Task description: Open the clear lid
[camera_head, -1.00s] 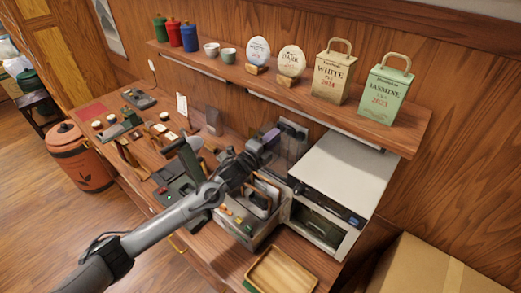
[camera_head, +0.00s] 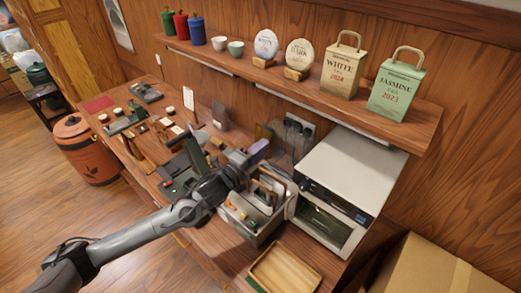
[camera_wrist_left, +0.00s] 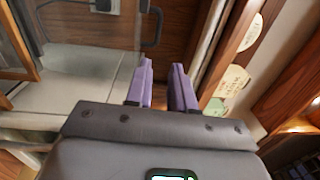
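The clear lid (camera_head: 282,156) shows as a see-through panel behind the grey open-topped box (camera_head: 262,232), beside the white oven-like machine. It appears raised, but its exact angle is hard to tell. In the left wrist view a clear panel (camera_wrist_left: 88,25) with a dark bent handle (camera_wrist_left: 153,25) fills the upper left. My left gripper (camera_head: 259,150) is above the box, close in front of the panel. Its purple fingers also show in the left wrist view (camera_wrist_left: 163,85), apart with nothing seen between them, to the side of the handle. My right gripper is not seen.
The white machine (camera_head: 345,180) stands right of the box. A wooden tray (camera_head: 285,268) lies in front. The shelf (camera_head: 300,82) with tins, cups and tea bags overhangs the counter. Small tools and tea pieces crowd the counter's left. A cardboard box (camera_head: 425,268) stands at lower right.

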